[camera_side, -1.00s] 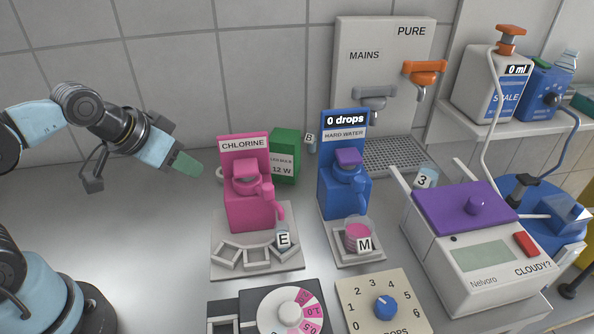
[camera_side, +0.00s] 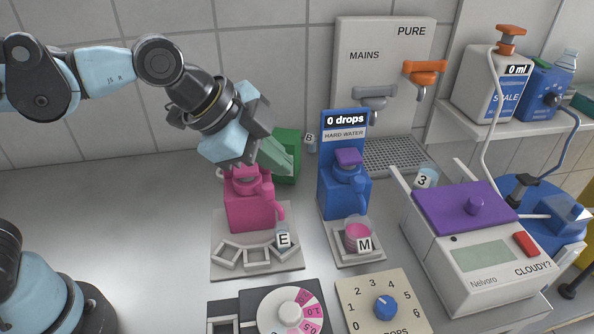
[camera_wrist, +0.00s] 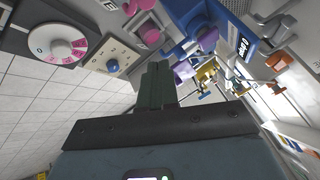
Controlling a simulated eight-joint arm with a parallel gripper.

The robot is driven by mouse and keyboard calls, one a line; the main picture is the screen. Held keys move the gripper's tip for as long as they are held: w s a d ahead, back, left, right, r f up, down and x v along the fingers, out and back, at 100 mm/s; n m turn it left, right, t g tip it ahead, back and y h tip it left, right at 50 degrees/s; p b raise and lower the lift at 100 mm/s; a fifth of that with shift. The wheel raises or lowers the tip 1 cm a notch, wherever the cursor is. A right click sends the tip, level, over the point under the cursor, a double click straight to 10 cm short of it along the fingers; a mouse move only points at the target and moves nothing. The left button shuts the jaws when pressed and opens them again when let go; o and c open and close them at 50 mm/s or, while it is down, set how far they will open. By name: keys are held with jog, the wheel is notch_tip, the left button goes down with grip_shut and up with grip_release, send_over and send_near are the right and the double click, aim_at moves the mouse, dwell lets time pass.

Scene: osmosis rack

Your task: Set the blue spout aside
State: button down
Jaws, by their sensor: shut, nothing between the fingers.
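The blue hard water dispenser (camera_side: 340,195) stands upright in the middle of the side view, under its "0 drops" display. Its blue spout (camera_side: 362,202) points down at the front, above a clear cup of pink liquid marked M (camera_side: 357,235). My gripper (camera_side: 288,165) is shut and empty. It is up and to the left of the spout, in front of the green box and over the top of the pink chlorine dispenser (camera_side: 248,205). I cannot tell whether it touches either. In the wrist view the closed fingers (camera_wrist: 156,72) point toward the equipment, and the blue dispenser (camera_wrist: 222,25) shows beyond them.
A vial marked E (camera_side: 282,236) stands by the chlorine dispenser's rack. Two dial boxes, one with a blue knob (camera_side: 385,307), are in front. The Nelvaro machine (camera_side: 480,255) stands at right.

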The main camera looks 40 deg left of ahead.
jog(key=d+m, duration=0.1)
jog(key=d, duration=0.1)
jog(key=d+m, duration=0.1)
jog(key=shift+s+d+r+m+h, duration=0.1)
jog(key=shift+d+r+m+h, duration=0.15)
jog(key=shift+r+m+h, duration=0.1)
send_near(360, 196)
jog(key=shift+x, duration=2.7)
jog(key=shift+d+n, duration=0.15)
jog(key=shift+n, duration=0.3)
